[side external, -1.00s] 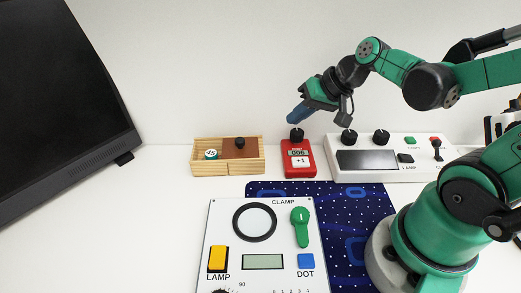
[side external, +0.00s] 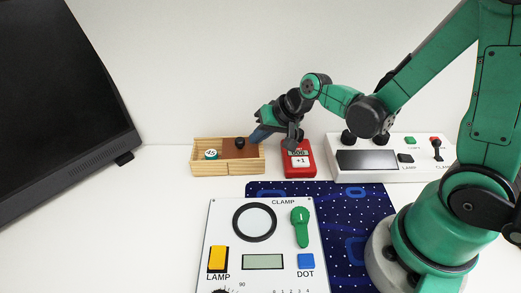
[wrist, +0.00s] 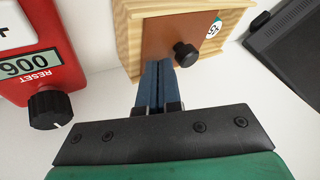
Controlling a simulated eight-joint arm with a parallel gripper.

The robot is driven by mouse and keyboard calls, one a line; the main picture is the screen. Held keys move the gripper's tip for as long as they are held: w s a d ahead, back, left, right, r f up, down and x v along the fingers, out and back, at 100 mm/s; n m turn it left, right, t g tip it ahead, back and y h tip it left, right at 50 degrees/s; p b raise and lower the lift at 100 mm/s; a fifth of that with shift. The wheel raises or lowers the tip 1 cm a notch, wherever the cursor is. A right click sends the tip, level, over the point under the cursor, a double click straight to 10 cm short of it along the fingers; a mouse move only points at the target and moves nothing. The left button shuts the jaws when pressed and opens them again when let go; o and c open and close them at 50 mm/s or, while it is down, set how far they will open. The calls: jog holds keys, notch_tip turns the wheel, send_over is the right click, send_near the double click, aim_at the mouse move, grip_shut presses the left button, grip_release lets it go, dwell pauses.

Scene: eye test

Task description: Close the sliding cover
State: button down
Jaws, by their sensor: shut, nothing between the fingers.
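A light wooden box (side external: 229,169) stands on the table, left of the red counter. Its brown sliding cover (side external: 230,153) lies over the right part, with a black knob (side external: 240,142) on it. The left part is open and shows a round white token with dark marks (side external: 211,154). My gripper (side external: 252,139) is shut and empty, its blue fingers just right of the knob. In the wrist view the fingertips (wrist: 158,66) overlap the cover (wrist: 160,38) beside the knob (wrist: 186,54). I cannot tell whether they touch either one.
A red counter (side external: 299,170) with a black knob stands close right of the box, under my wrist. A white panel (side external: 385,174) is further right. A control board (side external: 230,225) and a blue mat (side external: 350,230) lie in front. A dark screen (side external: 55,100) is at left.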

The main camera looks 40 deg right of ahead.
aim_at(243, 139)
jog(key=shift+w+a, duration=0.15)
jog(key=shift+a, duration=0.1)
jog(key=w+a, duration=0.4)
jog(key=a, duration=0.1)
jog(key=shift+w+a, duration=0.25)
jog(key=shift+w, duration=0.15)
jog(key=d, duration=0.1)
jog(key=s+d, duration=0.2)
jog(key=shift+s+d+r, duration=0.2)
jog(key=shift+s+d, duration=0.05)
jog(key=shift+d, duration=0.15)
jog(key=s+d+r+n+h, duration=0.2)
jog(key=s+r+n, duration=0.3)
jog(key=s+r, duration=0.3)
jog(key=s, duration=0.3)
jog(key=shift+d, duration=0.15)
